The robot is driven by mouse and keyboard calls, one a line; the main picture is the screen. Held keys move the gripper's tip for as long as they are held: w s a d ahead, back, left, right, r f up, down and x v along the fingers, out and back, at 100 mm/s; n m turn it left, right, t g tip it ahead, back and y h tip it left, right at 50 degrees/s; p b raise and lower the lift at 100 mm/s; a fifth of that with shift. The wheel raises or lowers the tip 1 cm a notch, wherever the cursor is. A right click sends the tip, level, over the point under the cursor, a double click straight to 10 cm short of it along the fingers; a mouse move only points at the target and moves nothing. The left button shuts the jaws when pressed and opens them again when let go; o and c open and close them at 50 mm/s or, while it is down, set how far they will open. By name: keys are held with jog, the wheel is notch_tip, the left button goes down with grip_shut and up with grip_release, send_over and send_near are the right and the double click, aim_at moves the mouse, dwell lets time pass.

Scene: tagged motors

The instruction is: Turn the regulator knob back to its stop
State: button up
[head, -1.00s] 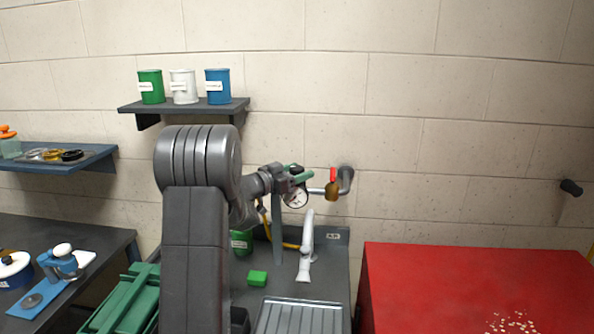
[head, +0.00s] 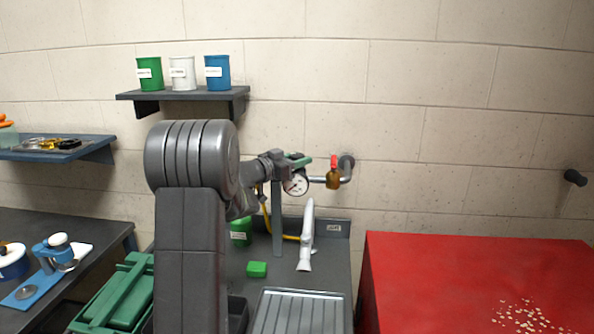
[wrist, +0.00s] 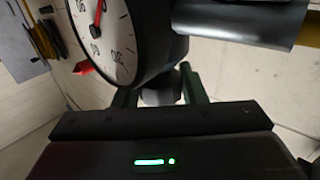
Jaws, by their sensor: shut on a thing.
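The regulator's round white-faced gauge (head: 297,184) sits on the pipe in front of the wall. In the wrist view the gauge (wrist: 112,35) fills the upper left, with a red needle. My gripper (head: 303,160) is at the regulator, just above the gauge in the head view. In the wrist view my gripper (wrist: 158,85) has a green finger on each side of the dark grey knob (wrist: 160,96) and is shut on it. The knob lies beside the gauge housing. In the head view the knob is hidden or too small to make out, and its stop is not visible.
A brass valve with a red handle (head: 333,180) is on the pipe just right of the regulator. A red cabinet (head: 470,262) stands at right.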

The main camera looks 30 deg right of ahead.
jog(key=f+b, duration=0.1)
jog(key=b, duration=0.3)
jog(key=shift+t+b, duration=0.4)
jog(key=n+t+b, duration=0.2)
jog(key=b, duration=0.6)
jog(key=shift+r+y+b, duration=0.2)
jog(key=shift+y+b, duration=0.15)
jog(key=shift+y, duration=0.05)
